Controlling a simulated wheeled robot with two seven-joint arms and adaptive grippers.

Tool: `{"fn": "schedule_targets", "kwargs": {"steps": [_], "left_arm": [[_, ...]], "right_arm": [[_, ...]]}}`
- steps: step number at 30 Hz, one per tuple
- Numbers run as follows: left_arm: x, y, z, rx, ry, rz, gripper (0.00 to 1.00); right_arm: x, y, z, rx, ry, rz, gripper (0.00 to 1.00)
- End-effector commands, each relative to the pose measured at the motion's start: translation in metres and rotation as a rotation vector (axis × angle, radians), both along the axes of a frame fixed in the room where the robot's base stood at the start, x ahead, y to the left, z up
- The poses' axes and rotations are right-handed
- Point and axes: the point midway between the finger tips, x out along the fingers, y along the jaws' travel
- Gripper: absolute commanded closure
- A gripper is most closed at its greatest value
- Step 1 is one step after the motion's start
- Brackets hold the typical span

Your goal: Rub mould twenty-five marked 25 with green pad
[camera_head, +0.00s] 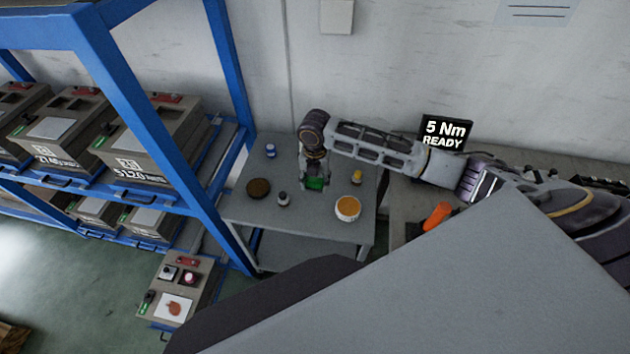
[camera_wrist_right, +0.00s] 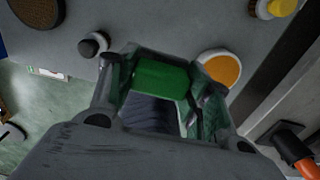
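My right gripper (camera_head: 313,183) points down over the small grey table. Its fingers are on both sides of a green pad (camera_wrist_right: 160,80) and appear closed against it. The pad also shows low between the fingers in the head view (camera_head: 315,184). I cannot tell whether it touches the tabletop. The mould whose label appears to read 25 (camera_head: 160,143) is a grey-brown box with a light top plate and a red part. It sits on the blue rack's upper shelf, at its right end, well left of the gripper. My left gripper is not in view.
A blue rack post (camera_head: 229,75) stands between table and moulds. A 5 Nm display (camera_head: 445,133) is at right.

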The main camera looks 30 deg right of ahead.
Motion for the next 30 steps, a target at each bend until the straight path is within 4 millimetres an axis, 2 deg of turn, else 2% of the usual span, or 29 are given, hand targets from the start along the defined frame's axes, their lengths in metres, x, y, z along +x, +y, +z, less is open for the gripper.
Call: {"fn": "schedule_targets", "kwargs": {"steps": [1,4,17,30], "left_arm": [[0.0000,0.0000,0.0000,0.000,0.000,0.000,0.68],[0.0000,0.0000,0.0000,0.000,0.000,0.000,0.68],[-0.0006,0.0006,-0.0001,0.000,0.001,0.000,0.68],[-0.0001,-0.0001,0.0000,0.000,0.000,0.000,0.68]], "right_arm": [[0.0001,-0.0001,0.0000,0.000,0.000,0.000,0.57],[0.0001,-0.0001,0.0000,0.000,0.000,0.000,0.70],[-0.0006,0.0001,0.0004,0.000,0.000,-0.097,0.70],[-0.0026,0.0003,0.0022,0.000,0.000,-0.433,0.70]]}}
